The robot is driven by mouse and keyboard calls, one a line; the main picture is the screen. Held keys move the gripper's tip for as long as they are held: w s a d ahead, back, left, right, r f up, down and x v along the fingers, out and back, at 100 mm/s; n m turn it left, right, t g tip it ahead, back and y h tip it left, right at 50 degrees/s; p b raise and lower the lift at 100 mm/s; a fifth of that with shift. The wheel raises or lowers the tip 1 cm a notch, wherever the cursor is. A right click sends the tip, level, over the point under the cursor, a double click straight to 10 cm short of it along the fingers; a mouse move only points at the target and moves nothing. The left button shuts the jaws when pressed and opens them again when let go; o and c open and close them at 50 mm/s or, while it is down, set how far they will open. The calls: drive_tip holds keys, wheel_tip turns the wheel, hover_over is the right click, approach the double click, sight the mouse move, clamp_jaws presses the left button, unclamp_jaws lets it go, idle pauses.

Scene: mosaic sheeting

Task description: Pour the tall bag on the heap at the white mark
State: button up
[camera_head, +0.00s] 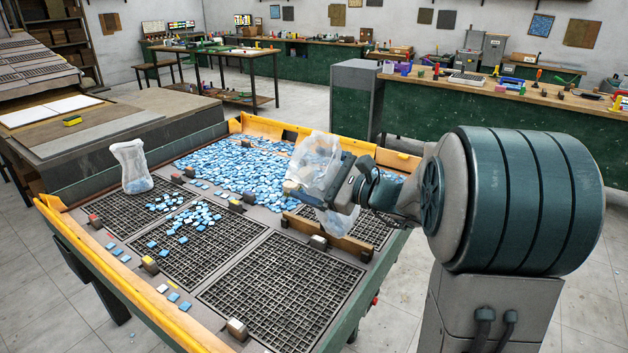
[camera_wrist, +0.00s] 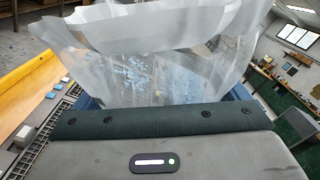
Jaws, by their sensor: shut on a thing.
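My gripper (camera_head: 338,188) is shut on a clear plastic bag (camera_head: 315,158) and holds it above the table, at the right part of the blue tile heap (camera_head: 225,165). The held bag (camera_wrist: 150,60) fills the upper middle of the wrist view. Blue shows through it; I cannot tell whether tiles are inside. A block with a pale top (camera_head: 318,241) sits by the middle grids; I cannot tell for certain which mark is white.
The table has black grids (camera_head: 285,290) with loose blue tiles on the left ones. Yellow side rails (camera_head: 130,275) edge it. A wooden bar (camera_head: 335,238) lies across the right grids. Small blocks stand between the grids. The near grid is clear of tiles.

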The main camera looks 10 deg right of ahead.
drive_tip(key=n+b, duration=0.1)
drive_tip(key=f+n+b, duration=0.1)
drive_tip(key=b, duration=0.1)
drive_tip(key=shift+w+d+f+n, duration=0.2)
drive_tip(key=shift+d+f+n, duration=0.1)
drive_tip(key=shift+n, duration=0.1)
drive_tip(key=n+b, duration=0.3)
drive_tip(key=b, duration=0.1)
drive_tip(key=shift+a+f+n, duration=0.1)
drive_tip(key=shift+f+n, duration=0.3)
drive_tip(key=shift+r+p, duration=0.3)
drive_tip(key=shift+p, duration=0.05)
drive_tip(key=shift+s+n+b, duration=0.1)
drive_tip(key=shift+n+b, duration=0.3)
drive_tip(key=shift+b, duration=0.4)
